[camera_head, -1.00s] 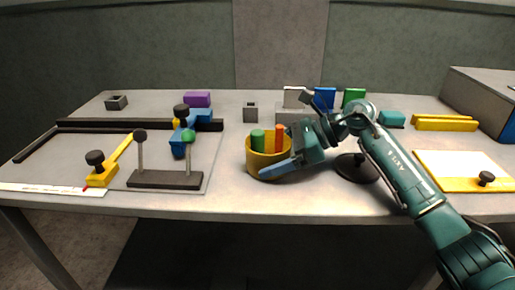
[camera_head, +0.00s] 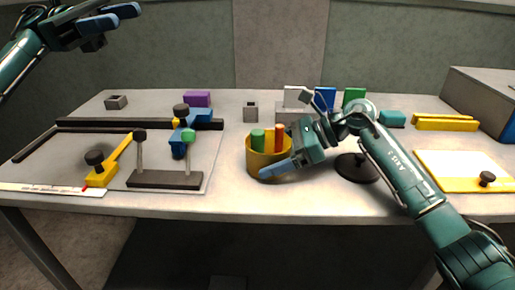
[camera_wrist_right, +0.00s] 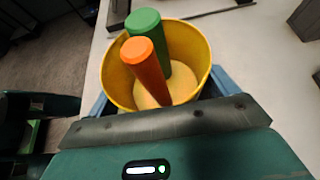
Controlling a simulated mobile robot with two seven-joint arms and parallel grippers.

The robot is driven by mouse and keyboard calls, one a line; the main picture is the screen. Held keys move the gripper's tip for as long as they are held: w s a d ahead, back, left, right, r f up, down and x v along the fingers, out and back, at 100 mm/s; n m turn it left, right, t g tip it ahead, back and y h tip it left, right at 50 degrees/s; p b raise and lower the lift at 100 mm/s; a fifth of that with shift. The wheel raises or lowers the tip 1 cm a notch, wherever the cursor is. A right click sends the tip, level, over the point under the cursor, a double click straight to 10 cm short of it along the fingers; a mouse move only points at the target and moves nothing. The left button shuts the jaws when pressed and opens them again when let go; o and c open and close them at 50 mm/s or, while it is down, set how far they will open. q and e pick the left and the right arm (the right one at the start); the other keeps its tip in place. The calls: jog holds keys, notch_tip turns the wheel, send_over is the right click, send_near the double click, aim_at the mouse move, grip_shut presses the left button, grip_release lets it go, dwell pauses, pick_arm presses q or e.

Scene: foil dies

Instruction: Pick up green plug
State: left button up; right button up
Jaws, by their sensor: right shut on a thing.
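The green plug (camera_head: 257,140) is a green cylinder standing in a yellow cup (camera_head: 265,167) beside an orange plug (camera_head: 279,139). In the right wrist view the green plug (camera_wrist_right: 144,22) is behind the orange plug (camera_wrist_right: 147,70), and both lean inside the cup (camera_wrist_right: 108,78). My right gripper (camera_head: 283,163) is shut on the cup, with its blue fingers on either side of the wall. The cup appears to be on the table. My left gripper (camera_head: 126,17) is high at the upper left, far from the cup. Its finger gap is unclear.
A board with a dark stand (camera_head: 165,180) and a yellow lever (camera_head: 118,157) lies left of the cup. Coloured blocks and a grey socket block (camera_head: 250,112) stand behind. A dark round base (camera_head: 356,168) and a yellow-edged white tray (camera_head: 462,168) are at right.

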pick_arm(q)
jog(key=s+d+f+m+t+y, duration=0.1)
jog(key=d+f+m+y, duration=0.1)
jog(key=d+f+y, duration=0.4)
jog(key=d+f+m+t+y, duration=0.1)
jog(key=d+f+m+y, duration=0.2)
jog(key=d, duration=0.6)
jog(key=m+t+y, duration=0.4)
jog(key=t+y, duration=0.4)
jog(key=y, duration=0.2)
send_near(258, 132)
jog(key=shift+t, duration=0.3)
jog(key=x, duration=0.8)
jog(key=shift+s+f, duration=0.15)
jog(key=shift+f, duration=0.25)
jog(key=shift+c, duration=0.3)
grip_shut()
